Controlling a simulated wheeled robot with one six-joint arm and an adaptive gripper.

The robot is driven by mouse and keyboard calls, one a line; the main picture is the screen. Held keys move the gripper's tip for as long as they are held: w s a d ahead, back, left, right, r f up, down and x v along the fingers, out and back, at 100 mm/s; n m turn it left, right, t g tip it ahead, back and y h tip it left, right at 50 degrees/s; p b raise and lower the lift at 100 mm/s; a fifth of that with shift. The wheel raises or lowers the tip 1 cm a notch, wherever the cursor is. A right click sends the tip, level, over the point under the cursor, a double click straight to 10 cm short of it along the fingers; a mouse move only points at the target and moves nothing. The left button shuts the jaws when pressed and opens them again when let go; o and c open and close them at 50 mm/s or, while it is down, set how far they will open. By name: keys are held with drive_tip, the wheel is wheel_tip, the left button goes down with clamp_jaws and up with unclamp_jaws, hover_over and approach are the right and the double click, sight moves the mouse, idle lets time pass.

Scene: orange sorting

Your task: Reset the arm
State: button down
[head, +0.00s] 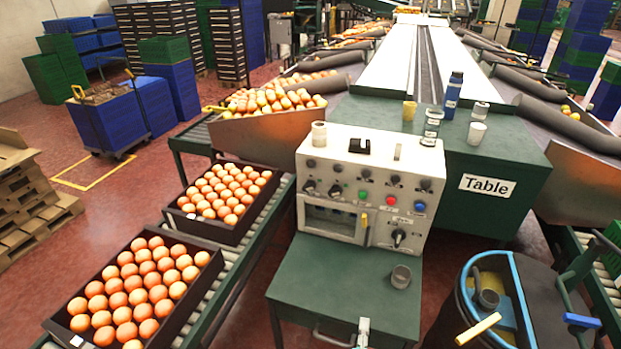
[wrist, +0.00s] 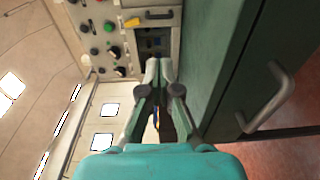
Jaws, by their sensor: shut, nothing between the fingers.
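My gripper (wrist: 165,66) shows in the wrist view, its two dark fingers shut with their tips close together and nothing between them. The teal gripper body fills the bottom of that view. The fingers point toward the control panel (wrist: 92,10), which appears turned sideways with its knobs and a green button. I cannot tell the exact gap between the fingertips and the panel. In the head view I cannot clearly make out my gripper. The control panel (head: 330,150) stands upright there on a green cabinet.
A green cabinet top (head: 340,290) holds a small grey cup (head: 401,276). A green table (head: 515,160) behind carries cups and a blue bottle (head: 453,96). Crates of oranges (head: 195,300) sit on the roller conveyor at left. A blue-rimmed bin (head: 463,275) stands at right.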

drive_tip(key=s+d+f+m+g+y, duration=0.2)
drive_tip(key=s+m, duration=0.1)
drive_tip(key=s, duration=1)
drive_tip(key=s+d+f+m+g+y, duration=0.1)
drive_tip(key=s+d+m+g+y, duration=0.15)
drive_tip(key=s, duration=1.15)
drive_tip(key=s+r+m+t, duration=0.2)
drive_tip(key=s+r+m, duration=0.8)
drive_tip(key=s+r, duration=0.5)
wheel_tip(320, 180, up, 5)
drive_tip(key=shift+s+a+f, duration=0.1)
drive_tip(key=shift+s+a, duration=0.1)
drive_tip(key=shift+s, duration=0.2)
drive_tip(key=shift+h, duration=0.25)
